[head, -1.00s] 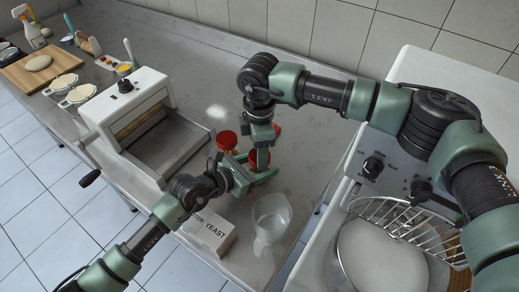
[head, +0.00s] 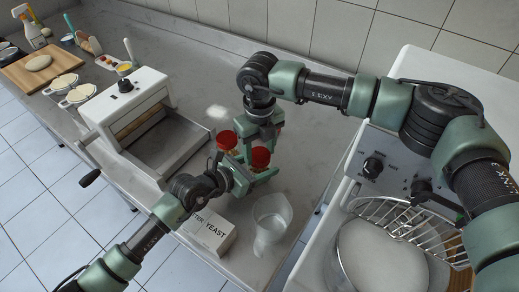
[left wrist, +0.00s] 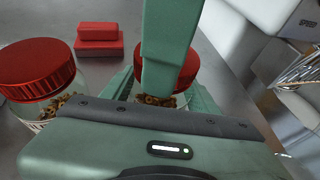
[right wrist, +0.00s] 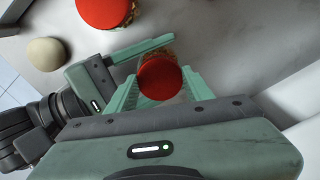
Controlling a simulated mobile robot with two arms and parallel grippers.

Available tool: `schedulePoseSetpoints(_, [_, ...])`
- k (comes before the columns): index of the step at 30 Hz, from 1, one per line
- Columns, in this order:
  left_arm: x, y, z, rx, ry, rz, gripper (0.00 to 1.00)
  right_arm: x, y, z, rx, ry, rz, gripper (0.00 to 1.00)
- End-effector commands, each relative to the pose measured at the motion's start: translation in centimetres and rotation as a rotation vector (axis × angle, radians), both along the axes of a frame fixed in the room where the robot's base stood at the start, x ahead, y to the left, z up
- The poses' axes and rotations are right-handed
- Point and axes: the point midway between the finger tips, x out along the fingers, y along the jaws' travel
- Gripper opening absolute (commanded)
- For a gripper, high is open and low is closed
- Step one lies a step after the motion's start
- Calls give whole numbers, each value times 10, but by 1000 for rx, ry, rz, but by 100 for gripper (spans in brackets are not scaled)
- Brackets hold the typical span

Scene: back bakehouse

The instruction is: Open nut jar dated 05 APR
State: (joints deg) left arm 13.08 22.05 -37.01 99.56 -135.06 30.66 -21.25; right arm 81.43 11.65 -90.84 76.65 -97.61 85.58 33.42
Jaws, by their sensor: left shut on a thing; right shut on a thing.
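A nut jar with a red lid (head: 261,157) stands upright between my grippers. My left gripper (head: 250,176) is shut around its glass body from the left. My right gripper (right wrist: 162,88) comes from above and is shut on the red lid, which shows between its fingers in the right wrist view. In the left wrist view, a right finger hides part of the lid, and nuts show through the glass below. I cannot tell whether the lid has turned or lifted. A second red-lidded nut jar (left wrist: 38,80) stands just beside it, apart from both grippers. No date is readable.
A dough sheeter (head: 128,100) is at the left, a mixer with a bowl (head: 375,258) at the right. Small red blocks (left wrist: 98,40) lie behind. The counter towards the back is open.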

Motion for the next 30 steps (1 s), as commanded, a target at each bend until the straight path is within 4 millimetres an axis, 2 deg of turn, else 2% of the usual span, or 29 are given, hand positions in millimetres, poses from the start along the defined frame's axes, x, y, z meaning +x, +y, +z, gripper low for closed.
schedulePoseSetpoints(30, [-1,-1,-1,0,2,-3,0,0,0,2,-1,-2,2441,3])
